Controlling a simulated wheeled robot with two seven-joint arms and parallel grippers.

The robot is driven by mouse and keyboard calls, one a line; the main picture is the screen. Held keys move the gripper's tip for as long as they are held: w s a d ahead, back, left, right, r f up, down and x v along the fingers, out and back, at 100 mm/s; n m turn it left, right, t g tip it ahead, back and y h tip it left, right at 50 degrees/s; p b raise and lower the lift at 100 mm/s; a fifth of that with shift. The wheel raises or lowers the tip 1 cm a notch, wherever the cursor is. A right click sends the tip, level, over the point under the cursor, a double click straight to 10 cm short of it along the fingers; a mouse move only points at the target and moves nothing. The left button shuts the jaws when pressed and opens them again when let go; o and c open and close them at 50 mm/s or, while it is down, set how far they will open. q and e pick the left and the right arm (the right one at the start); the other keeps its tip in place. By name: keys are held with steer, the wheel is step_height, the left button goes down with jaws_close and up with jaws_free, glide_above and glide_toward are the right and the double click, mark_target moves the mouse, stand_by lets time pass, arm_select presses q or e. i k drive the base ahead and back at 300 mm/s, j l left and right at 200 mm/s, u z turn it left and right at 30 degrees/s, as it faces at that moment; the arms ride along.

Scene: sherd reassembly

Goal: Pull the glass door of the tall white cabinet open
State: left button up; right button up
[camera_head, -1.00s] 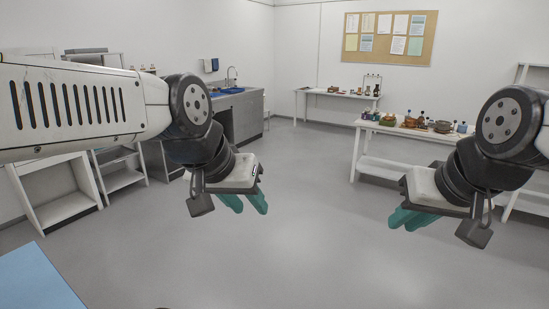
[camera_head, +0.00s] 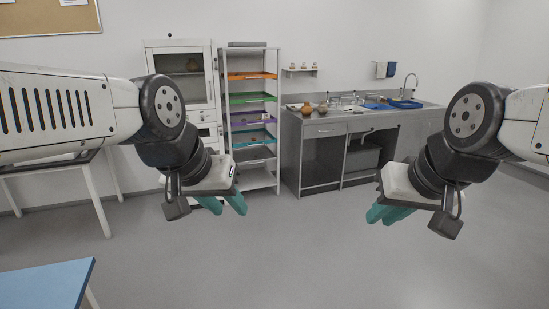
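The tall white cabinet (camera_head: 150,62) stands against the back wall, left of centre. Its glass door (camera_head: 180,85) is in the upper part and looks shut; a dark pot shows behind the glass. The cabinet's lower part is partly hidden by my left arm. My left gripper (camera_head: 224,204) has teal fingers with a gap between them and holds nothing. It is well in front of the cabinet, not touching it. My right gripper (camera_head: 388,214) is at the right, its teal fingertips apart and empty, far from the cabinet.
An open shelf rack (camera_head: 278,90) with coloured trays stands right beside the cabinet. A grey sink counter (camera_head: 318,135) with pots is further right. A blue-topped table (camera_head: 45,285) is at the near left, a white table (camera_head: 90,195) behind it. The middle floor (camera_head: 300,250) is clear.

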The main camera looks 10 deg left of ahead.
mark_target(207, 50)
steer(key=i+j+u, duration=0.2)
steer(key=i+u, duration=0.25)
steer(key=i, duration=0.55)
steer(key=i+l+u, duration=0.1)
steer(key=i+u, duration=0.35)
steer(key=i, duration=0.6)
steer(key=i+j+z, duration=0.1)
steer(key=i, duration=0.4)
steer(key=i+j+z, duration=0.15)
steer(key=i, duration=0.3)
steer(key=i+j+z, duration=0.1)
steer(key=i+j, duration=0.25)
steer(key=i+j+z, duration=0.1)
steer(key=i+j, duration=0.25)
steer(key=i, duration=0.2)
steer(key=i+j+z, duration=0.2)
steer(key=i+j, duration=0.05)
steer(key=j, duration=0.05)
